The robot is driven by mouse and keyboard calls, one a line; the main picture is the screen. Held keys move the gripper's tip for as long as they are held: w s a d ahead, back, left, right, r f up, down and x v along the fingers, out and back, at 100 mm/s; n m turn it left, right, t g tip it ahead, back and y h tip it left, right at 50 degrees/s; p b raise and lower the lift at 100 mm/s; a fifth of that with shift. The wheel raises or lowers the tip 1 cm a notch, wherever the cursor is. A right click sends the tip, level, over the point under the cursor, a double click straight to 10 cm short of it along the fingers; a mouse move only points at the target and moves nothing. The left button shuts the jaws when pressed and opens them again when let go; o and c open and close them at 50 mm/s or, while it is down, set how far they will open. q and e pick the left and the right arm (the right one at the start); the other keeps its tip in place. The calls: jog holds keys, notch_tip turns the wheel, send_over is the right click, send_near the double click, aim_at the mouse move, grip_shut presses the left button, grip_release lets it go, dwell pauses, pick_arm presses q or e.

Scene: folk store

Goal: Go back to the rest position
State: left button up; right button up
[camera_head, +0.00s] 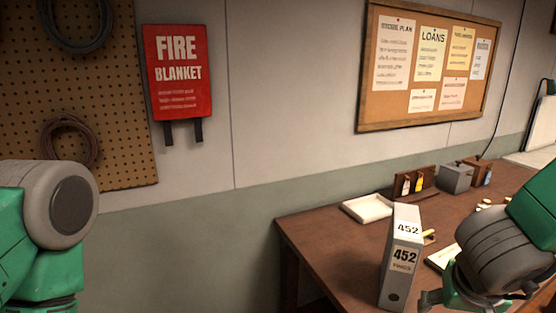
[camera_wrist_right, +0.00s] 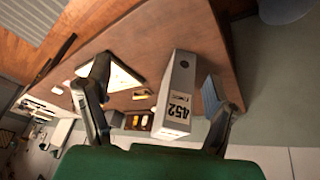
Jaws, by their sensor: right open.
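My right gripper (camera_head: 478,302) is low at the right of the head view, over the front part of the brown desk (camera_head: 335,237). Its fingers are spread apart in the right wrist view (camera_wrist_right: 157,102), with nothing held between them. A grey-white binder (camera_head: 397,268) marked 452 stands upright on the desk, just left of the gripper in the head view. In the wrist view the binder (camera_wrist_right: 178,88) shows beyond and between the fingers, apparently not gripped. My left arm shows only as a green and grey link at the left edge; its gripper is out of view.
A white tray (camera_head: 367,208), a small holder with cards (camera_head: 414,182) and a grey box (camera_head: 456,178) stand at the back of the desk. A fire blanket (camera_head: 178,72) and a notice board (camera_head: 366,100) hang on the wall. The desk's left end is clear.

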jog(key=s+d+f+n+b, duration=0.15)
jog(key=s+f+b, duration=0.25)
jog(key=f, duration=0.9)
jog(key=s+f+n+b, duration=0.2)
jog(key=s+f+b, duration=0.1)
jog(key=f, duration=0.9)
jog(key=s+a+f+n+g+y+b, duration=0.1)
jog(key=s+a+f+g+y+b, duration=0.2)
jog(key=s+f, duration=0.9)
jog(key=shift+s+f+n+b, duration=0.35)
jog(key=shift+f+b, duration=0.2)
jog(key=shift+a, duration=0.1)
